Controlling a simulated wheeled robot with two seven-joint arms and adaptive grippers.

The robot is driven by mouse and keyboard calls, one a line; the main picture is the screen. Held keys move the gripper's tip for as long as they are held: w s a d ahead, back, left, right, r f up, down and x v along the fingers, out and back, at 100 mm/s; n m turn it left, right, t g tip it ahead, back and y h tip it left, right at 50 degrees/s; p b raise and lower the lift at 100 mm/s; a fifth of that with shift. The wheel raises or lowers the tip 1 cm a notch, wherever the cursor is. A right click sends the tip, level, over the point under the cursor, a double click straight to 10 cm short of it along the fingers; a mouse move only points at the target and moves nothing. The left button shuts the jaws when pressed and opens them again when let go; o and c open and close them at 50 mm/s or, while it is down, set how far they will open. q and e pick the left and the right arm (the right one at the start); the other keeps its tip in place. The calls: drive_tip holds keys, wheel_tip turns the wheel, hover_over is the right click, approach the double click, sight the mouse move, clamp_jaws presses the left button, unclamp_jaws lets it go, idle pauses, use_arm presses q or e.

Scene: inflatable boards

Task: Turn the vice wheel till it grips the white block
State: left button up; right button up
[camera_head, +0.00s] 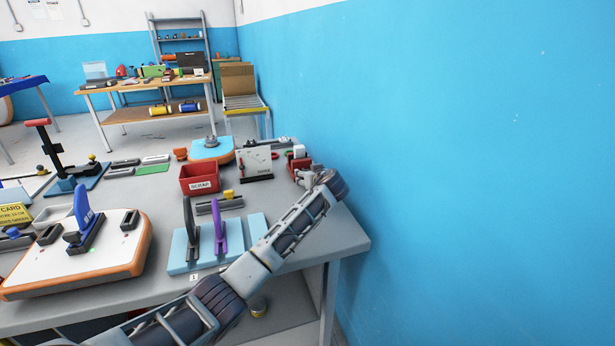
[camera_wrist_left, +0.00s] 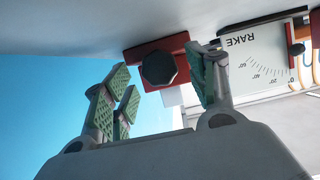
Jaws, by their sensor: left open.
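The red vice (camera_head: 297,162) stands at the far right of the grey bench, and the white block (camera_head: 299,151) shows at its top. In the left wrist view the vice (camera_wrist_left: 142,55) carries a dark, knobbed wheel (camera_wrist_left: 158,68). A white piece, seemingly the block (camera_wrist_left: 172,97), shows beside the red body; whether both jaws touch it I cannot tell. My left gripper (camera_head: 308,179) is by the vice; in the left wrist view it is open (camera_wrist_left: 165,82), its green-padded fingers on either side of the wheel, with no clear contact. My right gripper is out of view.
A white RAKE gauge plate (camera_wrist_left: 255,65) stands close beside the vice. A red scrap bin (camera_head: 199,178) and a light-blue board with upright fins (camera_head: 178,250) are on the bench (camera_head: 320,235). The blue wall (camera_head: 460,150) rises close on the right.

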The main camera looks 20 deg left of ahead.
use_arm(q)
drive_tip(key=shift+w+a+f, duration=0.25)
drive_tip(key=shift+w+a, duration=0.05)
drive_tip(key=shift+w, duration=0.1)
drive_tip(key=shift+w+a, duration=0.1)
drive_tip(key=shift+w, duration=0.05)
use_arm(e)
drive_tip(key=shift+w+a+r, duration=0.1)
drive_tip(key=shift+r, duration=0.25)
use_arm(q)
drive_tip(key=c, duration=1)
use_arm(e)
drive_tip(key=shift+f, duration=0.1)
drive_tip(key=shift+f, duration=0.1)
